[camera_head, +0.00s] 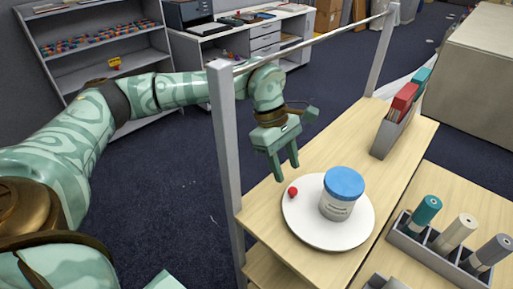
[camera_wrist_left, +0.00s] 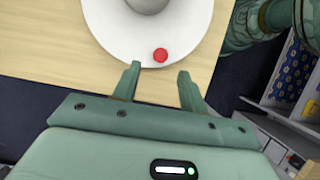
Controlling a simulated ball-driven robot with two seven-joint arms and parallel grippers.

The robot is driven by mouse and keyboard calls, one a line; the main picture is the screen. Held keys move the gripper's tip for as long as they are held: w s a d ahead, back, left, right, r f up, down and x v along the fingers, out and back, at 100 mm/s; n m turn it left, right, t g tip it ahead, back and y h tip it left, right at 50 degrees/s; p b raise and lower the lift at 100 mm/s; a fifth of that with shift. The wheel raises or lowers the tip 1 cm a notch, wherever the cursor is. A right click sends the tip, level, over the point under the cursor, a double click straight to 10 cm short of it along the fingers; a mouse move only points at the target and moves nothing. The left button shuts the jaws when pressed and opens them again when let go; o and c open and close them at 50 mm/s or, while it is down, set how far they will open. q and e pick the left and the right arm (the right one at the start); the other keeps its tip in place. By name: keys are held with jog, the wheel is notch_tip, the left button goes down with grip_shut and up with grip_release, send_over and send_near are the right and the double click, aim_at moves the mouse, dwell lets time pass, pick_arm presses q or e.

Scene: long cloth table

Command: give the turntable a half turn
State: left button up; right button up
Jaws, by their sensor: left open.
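The turntable (camera_head: 328,235) is a round white disc on the light wooden table. A white jar with a blue lid (camera_head: 342,193) stands upright on it, right of its middle in the head view. A small red knob (camera_head: 293,191) sits near the disc's left rim; it also shows in the left wrist view (camera_wrist_left: 160,55). My left gripper (camera_head: 287,174) is open and empty, fingers pointing down, just behind the red knob. In the left wrist view the two fingertips (camera_wrist_left: 158,72) lie just short of the knob, apart from it. My right gripper is not in view.
A rack with several capped cylinders (camera_head: 447,243) stands right of the turntable. A grey holder with red and teal folders (camera_head: 396,125) stands at the far right of the table. A grey post (camera_head: 226,150) and a rail (camera_head: 320,38) run along the table's left edge.

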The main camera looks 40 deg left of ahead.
pick_arm(q)
jog(key=w+a, duration=0.1)
jog(key=a, duration=1.1)
jog(key=shift+w+b, duration=0.3)
jog(key=shift+b, duration=0.15)
